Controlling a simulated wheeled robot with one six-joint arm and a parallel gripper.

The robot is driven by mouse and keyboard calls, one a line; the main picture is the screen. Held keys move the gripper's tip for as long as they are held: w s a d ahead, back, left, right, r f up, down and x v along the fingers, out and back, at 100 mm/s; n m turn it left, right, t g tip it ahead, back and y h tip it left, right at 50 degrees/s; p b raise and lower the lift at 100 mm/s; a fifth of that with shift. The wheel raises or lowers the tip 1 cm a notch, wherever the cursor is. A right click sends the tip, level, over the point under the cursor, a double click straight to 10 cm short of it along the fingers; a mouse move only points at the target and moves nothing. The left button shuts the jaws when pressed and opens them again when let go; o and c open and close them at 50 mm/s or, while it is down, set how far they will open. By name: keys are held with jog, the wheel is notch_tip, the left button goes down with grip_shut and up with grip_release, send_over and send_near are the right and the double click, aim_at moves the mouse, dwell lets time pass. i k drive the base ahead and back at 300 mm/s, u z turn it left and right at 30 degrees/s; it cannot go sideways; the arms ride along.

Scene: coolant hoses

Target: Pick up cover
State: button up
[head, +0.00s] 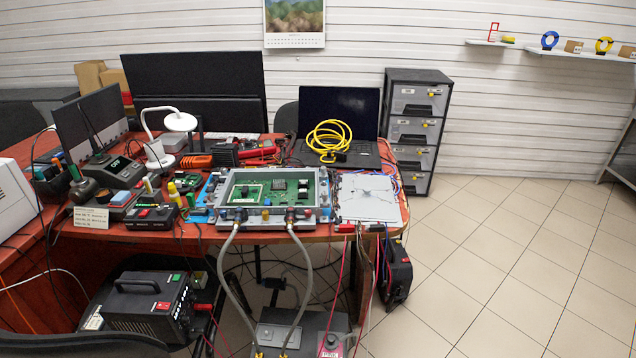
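A flat light-grey plate (368,197), which looks like the cover, lies at the right end of the red-brown table in the head view. It has thin dark lines across its face. Just left of it is an open grey metal housing (228,190) with green circuit boards (291,187) showing inside. Two grey hoses (228,262) run from fittings on the housing's front down to a grey unit (273,336) on the floor. My gripper is not in view, so its state does not show.
Behind the plate stand a laptop (338,113) and a coiled yellow cable (330,138). Red and dark leads hang at the table's front right edge. A drawer cabinet (416,90) stands behind right. Tools and instruments crowd the left. The tiled floor (500,260) at right is clear.

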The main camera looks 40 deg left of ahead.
aim_at(368, 207)
jog(key=u, duration=1.15)
jog(key=i, duration=1.2)
jog(key=u, duration=0.65)
